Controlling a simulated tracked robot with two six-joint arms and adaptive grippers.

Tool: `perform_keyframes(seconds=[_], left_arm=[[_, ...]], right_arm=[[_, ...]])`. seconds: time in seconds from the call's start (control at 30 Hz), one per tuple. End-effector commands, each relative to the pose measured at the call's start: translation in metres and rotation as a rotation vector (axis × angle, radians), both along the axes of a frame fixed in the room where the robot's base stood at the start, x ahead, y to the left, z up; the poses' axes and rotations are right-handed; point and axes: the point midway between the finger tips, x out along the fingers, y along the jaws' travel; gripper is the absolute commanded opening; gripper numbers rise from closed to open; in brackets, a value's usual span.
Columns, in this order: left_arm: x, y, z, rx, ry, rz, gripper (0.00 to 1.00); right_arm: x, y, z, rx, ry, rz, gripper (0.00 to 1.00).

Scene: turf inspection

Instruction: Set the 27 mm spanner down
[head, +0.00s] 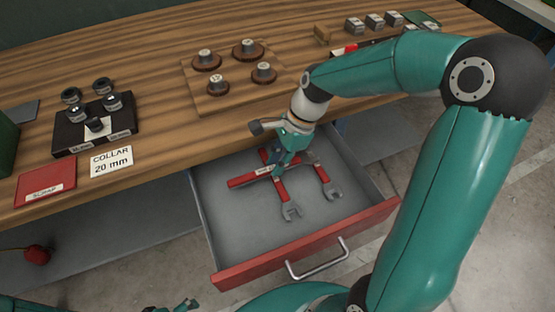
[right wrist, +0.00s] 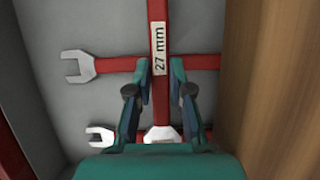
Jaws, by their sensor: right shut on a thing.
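The 27 mm spanner (right wrist: 158,20) has a red handle with a white "27 mm" label. In the head view its handle (head: 240,181) lies across the open drawer (head: 230,225). My right gripper (head: 276,168) is shut on this handle, with a fingertip on each side in the right wrist view (right wrist: 163,65). Its metal head is partly hidden behind the gripper. Two other red spanners (head: 291,211) (head: 331,190) lie in the drawer, and the held one crosses over them. I cannot tell whether it touches them. Part of my left gripper (head: 186,304) shows at the bottom edge.
The wooden bench (head: 150,70) runs behind the drawer. The drawer's front left floor is bare.

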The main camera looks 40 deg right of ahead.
Motion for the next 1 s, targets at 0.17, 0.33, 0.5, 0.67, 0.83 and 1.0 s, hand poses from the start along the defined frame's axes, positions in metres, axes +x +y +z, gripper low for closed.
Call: perform_keyframes(seconds=[0.17, 0.33, 0.5, 0.67, 0.83, 1.0], left_arm=[[0.0, 0.0, -0.003, 0.0, 0.0, 0.0, 1.0], [0.0, 0.0, -0.003, 0.0, 0.0, 0.0, 1.0], [0.0, 0.0, -0.003, 0.0, 0.0, 0.0, 1.0], [0.0, 0.0, -0.003, 0.0, 0.0, 0.0, 1.0], [0.0, 0.0, 0.001, 0.0, 0.0, 0.0, 1.0], [0.0, 0.0, 0.007, 0.0, 0.0, 0.0, 1.0]], right_arm=[[0.0, 0.0, -0.006, 0.0, -0.001, -0.001, 0.0], [0.0, 0.0, -0.007, 0.0, -0.001, 0.0, 0.0], [0.0, 0.0, -0.007, 0.0, 0.0, 0.0, 0.31], [0.0, 0.0, -0.007, 0.0, 0.0, 0.0, 0.31], [0.0, 0.0, 0.001, 0.0, -0.001, 0.002, 0.31], [0.0, -0.007, 0.024, -0.002, -0.006, -0.001, 0.31]])
